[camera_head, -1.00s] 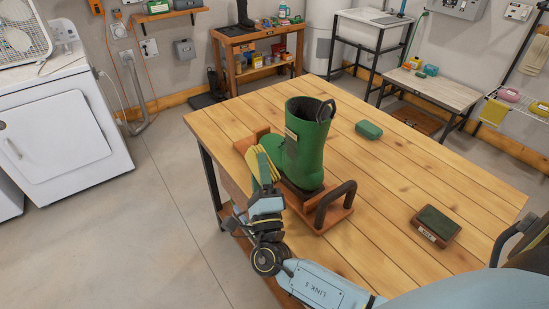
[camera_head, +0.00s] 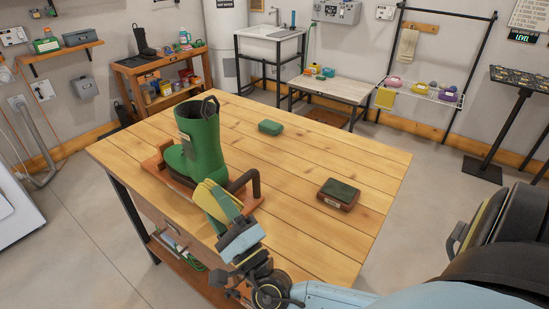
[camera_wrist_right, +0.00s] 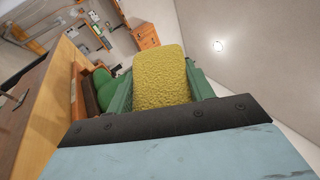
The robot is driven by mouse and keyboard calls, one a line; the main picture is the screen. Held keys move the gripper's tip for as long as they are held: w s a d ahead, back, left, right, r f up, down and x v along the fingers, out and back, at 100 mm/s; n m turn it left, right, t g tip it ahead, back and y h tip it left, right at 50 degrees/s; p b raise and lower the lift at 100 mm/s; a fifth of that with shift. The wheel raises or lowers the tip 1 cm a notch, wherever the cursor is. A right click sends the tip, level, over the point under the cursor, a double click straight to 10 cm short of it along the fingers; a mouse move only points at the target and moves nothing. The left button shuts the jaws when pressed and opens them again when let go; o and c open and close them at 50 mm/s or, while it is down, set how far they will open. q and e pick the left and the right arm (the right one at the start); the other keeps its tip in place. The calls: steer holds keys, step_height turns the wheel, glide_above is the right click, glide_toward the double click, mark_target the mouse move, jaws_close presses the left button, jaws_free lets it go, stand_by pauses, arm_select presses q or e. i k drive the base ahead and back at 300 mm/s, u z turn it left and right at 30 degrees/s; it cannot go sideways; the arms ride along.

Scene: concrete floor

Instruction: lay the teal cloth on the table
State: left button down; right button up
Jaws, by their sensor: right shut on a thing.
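The wooden table (camera_head: 300,180) fills the middle of the head view. I cannot make out a teal cloth for certain; a small rounded green-teal item (camera_head: 270,127) lies near the table's back edge. My right gripper (camera_head: 214,198) is at the table's front left, before the green boot (camera_head: 203,142). It is shut on a yellow sponge-like thing, which shows in the wrist view (camera_wrist_right: 160,76) between the green fingers. My left gripper is out of view.
The boot stands on a wooden boot holder with a dark curved handle (camera_head: 256,185). A dark green-topped brush or block (camera_head: 338,194) lies on the right of the table. The table's middle and right are mostly bare. A lower shelf (camera_head: 190,275) holds several items.

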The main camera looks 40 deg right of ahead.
mark_target(313, 258)
steer(key=z, duration=0.35)
steer(key=k, duration=0.8)
steer(key=z, duration=0.7)
steer(key=i, duration=0.85)
steer(key=z, duration=0.3)
